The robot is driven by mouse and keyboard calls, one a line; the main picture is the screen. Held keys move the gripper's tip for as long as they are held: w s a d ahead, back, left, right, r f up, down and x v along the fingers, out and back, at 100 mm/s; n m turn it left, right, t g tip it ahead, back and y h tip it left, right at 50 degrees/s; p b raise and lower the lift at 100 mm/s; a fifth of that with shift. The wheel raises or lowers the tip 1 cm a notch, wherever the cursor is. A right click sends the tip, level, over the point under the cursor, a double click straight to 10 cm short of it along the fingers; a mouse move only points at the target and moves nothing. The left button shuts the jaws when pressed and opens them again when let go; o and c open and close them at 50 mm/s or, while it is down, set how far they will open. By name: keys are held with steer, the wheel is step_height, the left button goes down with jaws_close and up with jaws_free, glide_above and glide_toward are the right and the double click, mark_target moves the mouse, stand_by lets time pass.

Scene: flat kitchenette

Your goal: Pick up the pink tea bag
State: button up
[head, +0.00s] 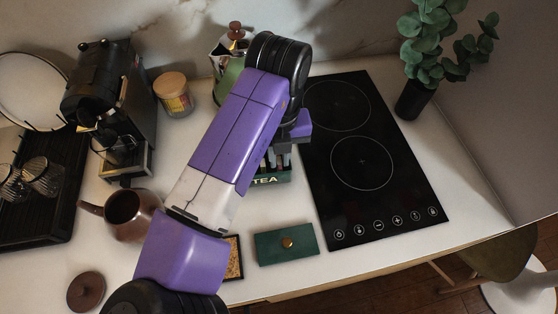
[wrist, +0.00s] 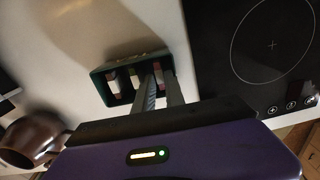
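A dark green tea box (wrist: 97,72) stands on the counter, with compartments holding small packets. It also shows in the head view (head: 271,179) with "TEA" on its front, partly hidden by my arm. A pinkish tea bag (wrist: 158,73) is in the right compartment. A pale packet (wrist: 135,79) is in the middle one and a reddish-white one (wrist: 113,84) in the left. My gripper (wrist: 160,76) points down into the right side of the box. Its fingers are a little apart, with their tips beside the pinkish bag. Whether they touch it is hard to see.
A black cooktop (head: 375,165) lies right of the box. A green lid (head: 286,245) lies in front. A brown teapot (head: 128,213) and coffee machine (head: 112,105) stand left. A green moka pot (head: 229,62) and jar (head: 173,94) stand behind.

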steer(key=shift+f, duration=0.85)
steer(key=shift+c, duration=0.2)
jaws_close()
